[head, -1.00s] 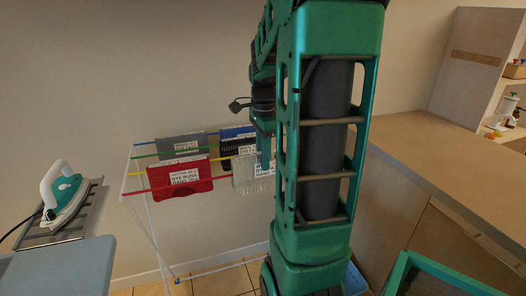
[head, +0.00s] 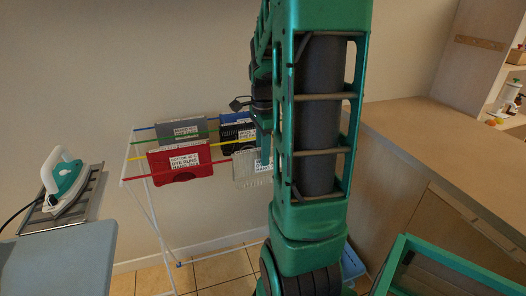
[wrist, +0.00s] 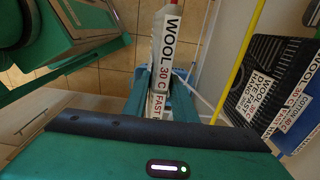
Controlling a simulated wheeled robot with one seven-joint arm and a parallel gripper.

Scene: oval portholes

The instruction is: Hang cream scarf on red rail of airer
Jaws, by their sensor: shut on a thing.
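The cream scarf (head: 252,172) hangs folded at the right part of the airer, beside my arm, and its right side is hidden. In the wrist view my gripper (wrist: 158,100) is shut on the scarf, whose labelled top edge (wrist: 167,40) reads wool 30 C. The red rail (head: 222,161) of the airer is the nearest one and runs from the red cloth towards the scarf. The scarf is at about this rail's height. I cannot tell whether it rests on the rail.
A red cloth (head: 180,165) hangs left on the airer, with a grey cloth (head: 181,129) and a black cloth (head: 232,130) behind. The yellow rail (wrist: 238,70) lies right of my gripper. An iron (head: 66,182) stands at left; a counter (head: 440,140) is at right.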

